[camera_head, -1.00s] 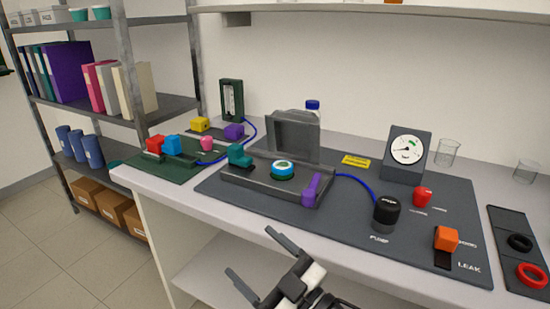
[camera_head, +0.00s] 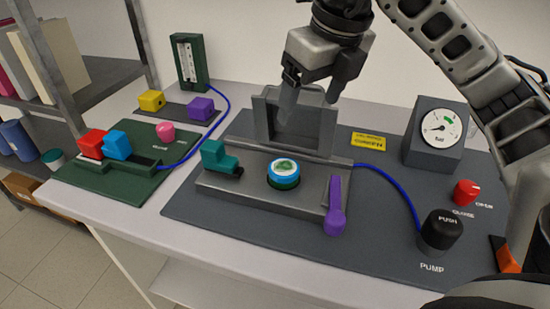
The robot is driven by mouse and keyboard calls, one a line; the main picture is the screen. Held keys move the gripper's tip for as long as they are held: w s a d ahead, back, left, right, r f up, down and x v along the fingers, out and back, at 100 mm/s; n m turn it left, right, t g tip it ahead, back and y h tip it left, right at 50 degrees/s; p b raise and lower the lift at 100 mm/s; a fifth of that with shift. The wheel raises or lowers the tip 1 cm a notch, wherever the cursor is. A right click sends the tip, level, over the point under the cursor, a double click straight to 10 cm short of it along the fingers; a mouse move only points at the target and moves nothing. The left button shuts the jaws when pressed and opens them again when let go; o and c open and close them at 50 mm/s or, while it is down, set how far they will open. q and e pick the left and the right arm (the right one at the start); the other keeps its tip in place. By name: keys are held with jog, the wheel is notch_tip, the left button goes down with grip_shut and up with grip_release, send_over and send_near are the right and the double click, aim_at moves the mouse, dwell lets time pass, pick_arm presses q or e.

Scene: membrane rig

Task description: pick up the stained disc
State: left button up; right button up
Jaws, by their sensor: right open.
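The stained disc (camera_head: 285,164) is pale with a green patch on top. My right gripper (camera_head: 300,103) hangs above and behind the disc, in front of the lid. It is open and empty, fingers pointing down, apart from the disc. My left gripper is out of view.
A gauge (camera_head: 437,133), a red knob (camera_head: 466,192) and a black pump button (camera_head: 440,230) stand on the mat at right. A green tray (camera_head: 110,185) with red and blue blocks is at left. A blue tube (camera_head: 395,180) runs to the pump.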

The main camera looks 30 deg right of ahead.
send_over(284, 167)
jog(key=s+d, duration=0.1)
jog(key=s, duration=0.1)
notch_tip(284, 167, down, 10)
jog(key=shift+s+r, duration=0.15)
jog(key=shift+r, duration=0.05)
jog(key=shift+a+p+x, duration=0.2)
jog(key=shift+p+x, duration=0.1)
jog(key=shift+x, duration=1.05)
jog(key=shift+a+p+x, duration=0.15)
jog(key=shift+p+x, duration=0.1)
jog(key=shift+x, duration=1.15)
jog(key=shift+r, duration=0.1)
jog(key=c, duration=1.1)
